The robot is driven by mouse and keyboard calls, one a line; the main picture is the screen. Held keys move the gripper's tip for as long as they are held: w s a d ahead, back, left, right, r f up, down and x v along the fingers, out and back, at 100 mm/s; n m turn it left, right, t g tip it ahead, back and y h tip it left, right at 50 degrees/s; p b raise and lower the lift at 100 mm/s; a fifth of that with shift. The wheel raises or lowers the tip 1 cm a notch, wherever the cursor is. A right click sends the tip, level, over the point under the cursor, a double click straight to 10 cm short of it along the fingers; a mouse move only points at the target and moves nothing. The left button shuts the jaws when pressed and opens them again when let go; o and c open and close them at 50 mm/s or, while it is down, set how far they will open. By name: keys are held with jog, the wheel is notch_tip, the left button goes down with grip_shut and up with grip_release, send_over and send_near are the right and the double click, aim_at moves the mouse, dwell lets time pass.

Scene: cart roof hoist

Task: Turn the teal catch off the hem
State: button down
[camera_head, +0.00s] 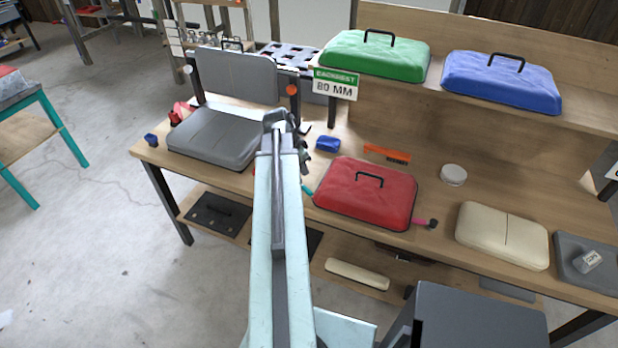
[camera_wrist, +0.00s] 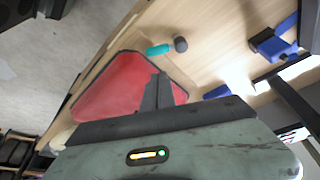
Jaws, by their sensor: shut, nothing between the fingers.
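The red pad (camera_head: 367,193) lies on the bench with a black handle on top. The teal catch (camera_head: 307,190) shows at its left edge, partly hidden behind my arm. In the wrist view the teal catch (camera_wrist: 160,49) has a dark round knob at one end. Its other end is at the edge of the red pad (camera_wrist: 105,90); I cannot tell whether it overlaps the hem. My gripper (camera_wrist: 160,78) is shut and empty, its tips over the red pad, apart from the catch. In the head view my gripper is mostly hidden by my arm.
A pink catch (camera_head: 425,222) is at the red pad's right edge. Behind are a blue block (camera_head: 328,144) and an orange brush (camera_head: 387,154). A grey seat (camera_head: 217,137) stands left, a cream cushion (camera_head: 502,236) right. Green (camera_head: 375,54) and blue (camera_head: 501,82) pads lie on the shelf.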

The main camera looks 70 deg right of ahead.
aim_at(304, 188)
jog(key=b+x, duration=0.9)
jog(key=x, duration=0.1)
jog(key=shift+r, duration=0.1)
